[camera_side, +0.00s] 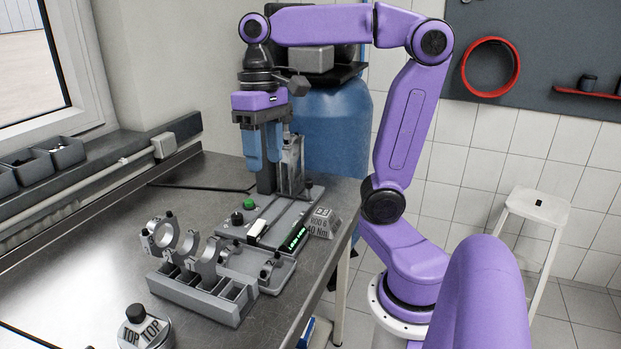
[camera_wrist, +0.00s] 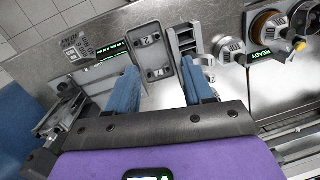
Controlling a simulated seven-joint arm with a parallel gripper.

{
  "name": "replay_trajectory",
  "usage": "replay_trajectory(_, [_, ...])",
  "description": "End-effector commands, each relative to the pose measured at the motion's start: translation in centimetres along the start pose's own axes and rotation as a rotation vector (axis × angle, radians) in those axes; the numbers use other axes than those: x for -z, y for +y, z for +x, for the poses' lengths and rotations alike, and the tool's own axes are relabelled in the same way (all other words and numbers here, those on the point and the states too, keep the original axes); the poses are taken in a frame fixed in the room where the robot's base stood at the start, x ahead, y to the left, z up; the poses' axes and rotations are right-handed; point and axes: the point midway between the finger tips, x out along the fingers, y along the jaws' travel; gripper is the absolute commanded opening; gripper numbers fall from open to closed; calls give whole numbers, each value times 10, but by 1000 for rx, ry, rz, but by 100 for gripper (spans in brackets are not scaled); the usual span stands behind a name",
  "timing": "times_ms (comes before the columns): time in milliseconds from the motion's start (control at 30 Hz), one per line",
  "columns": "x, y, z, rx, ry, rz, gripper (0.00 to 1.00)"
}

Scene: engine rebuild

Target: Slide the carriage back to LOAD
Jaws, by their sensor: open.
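My gripper (camera_side: 263,158) has two blue fingers that point down, spread apart with nothing between them. It hangs above the back of a grey bench fixture, in front of the dark upright column (camera_side: 265,180). The fixture's long grey base (camera_side: 275,215) carries a green button, a black knob and a pale handle-like bar (camera_side: 257,228). A lit green display (camera_side: 297,238) is on its right side. In the wrist view, a grey plate (camera_wrist: 151,66) with marked blocks lies beyond the gap between the fingers (camera_wrist: 162,85). I cannot tell which part is the carriage, or read a LOAD mark.
A grey slotted rack (camera_side: 205,298) with ring-shaped caps stands in front of the fixture. A block marked 40 Nm (camera_side: 322,223) sits by the right table edge. The steel table (camera_side: 80,270) is clear at left.

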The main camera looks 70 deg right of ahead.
Motion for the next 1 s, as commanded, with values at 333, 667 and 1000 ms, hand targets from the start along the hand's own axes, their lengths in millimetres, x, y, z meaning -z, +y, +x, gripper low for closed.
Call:
replay_trajectory(333, [68,87,-15,110,-15,725,52])
replay_trajectory(667, [92,206,-26,245,-31,1391,52])
replay_trajectory(1000, [67,319,-30,393,-46,1941,52])
